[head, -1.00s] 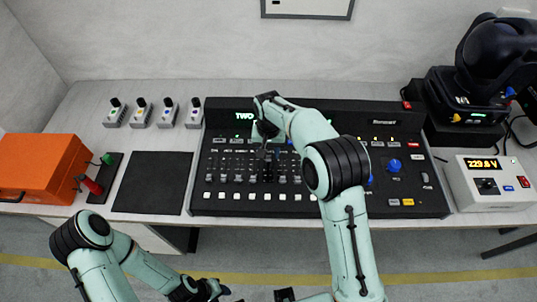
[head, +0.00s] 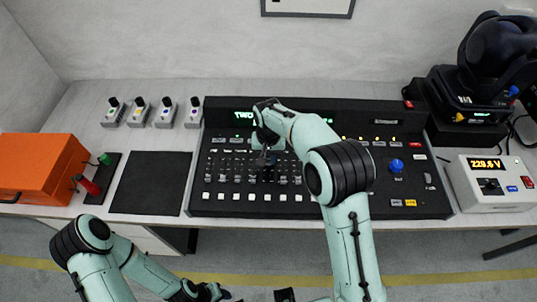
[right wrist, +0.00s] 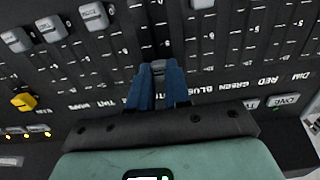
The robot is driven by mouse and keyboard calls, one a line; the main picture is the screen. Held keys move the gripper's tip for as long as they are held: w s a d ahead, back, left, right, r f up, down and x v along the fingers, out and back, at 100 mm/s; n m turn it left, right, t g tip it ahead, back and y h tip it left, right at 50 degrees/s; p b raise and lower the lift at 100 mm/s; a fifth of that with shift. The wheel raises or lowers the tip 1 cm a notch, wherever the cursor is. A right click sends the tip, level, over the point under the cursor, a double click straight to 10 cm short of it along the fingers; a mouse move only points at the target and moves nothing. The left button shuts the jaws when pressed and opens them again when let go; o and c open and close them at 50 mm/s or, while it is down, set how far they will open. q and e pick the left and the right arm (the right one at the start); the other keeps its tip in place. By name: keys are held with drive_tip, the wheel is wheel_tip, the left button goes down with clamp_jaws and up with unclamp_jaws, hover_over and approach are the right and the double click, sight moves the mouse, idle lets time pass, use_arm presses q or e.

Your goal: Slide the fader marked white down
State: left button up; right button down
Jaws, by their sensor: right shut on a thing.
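The lighting console (head: 225,206) stands on the table with rows of grey faders. My right gripper (head: 266,165) is over the middle of its fader rows. In the right wrist view my right gripper (right wrist: 159,76) has its blue fingers shut on a grey fader cap (right wrist: 159,66). The fingers sit on both sides of the cap. The printed label of this fader is hidden behind the gripper; BLUE, GREEN, RED and DIM labels show to its right, so I cannot read whether it is the white one. My left gripper (head: 208,291) is low at the front, away from the console; its jaws are unclear.
A black mat (head: 150,183) and orange box (head: 40,165) lie left of the console. A power unit (head: 487,182) stands right.

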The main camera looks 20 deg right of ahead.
sight(268, 183)
drive_tip(key=s+b, duration=0.1)
drive_tip(key=s, duration=0.1)
drive_tip(key=s+a, duration=0.1)
drive_tip(key=s, duration=0.1)
drive_tip(key=s+a+b, duration=0.1)
drive_tip(key=s, duration=0.1)
drive_tip(key=shift+b, duration=0.3)
drive_tip(key=shift+s, duration=0.4)
use_arm(q)
drive_tip(key=s+f, duration=0.1)
drive_tip(key=f, duration=0.1)
drive_tip(key=s+f, duration=0.1)
drive_tip(key=f, duration=0.1)
drive_tip(key=shift+s+f, duration=0.15)
drive_tip(key=shift+s, duration=0.05)
use_arm(e)
drive_tip(key=c, duration=1)
unclamp_jaws()
drive_tip(key=shift+c, duration=0.2)
use_arm(q)
drive_tip(key=shift+w+r+p, duration=0.25)
drive_tip(key=shift+r+p, duration=0.15)
drive_tip(key=shift+r, duration=0.15)
drive_tip(key=shift+w+r+p, duration=0.2)
drive_tip(key=shift+r+p, duration=0.2)
drive_tip(key=shift+r, duration=0.1)
use_arm(e)
wheel_tip(268, 183, up, 13)
drive_tip(key=shift+r, duration=0.2)
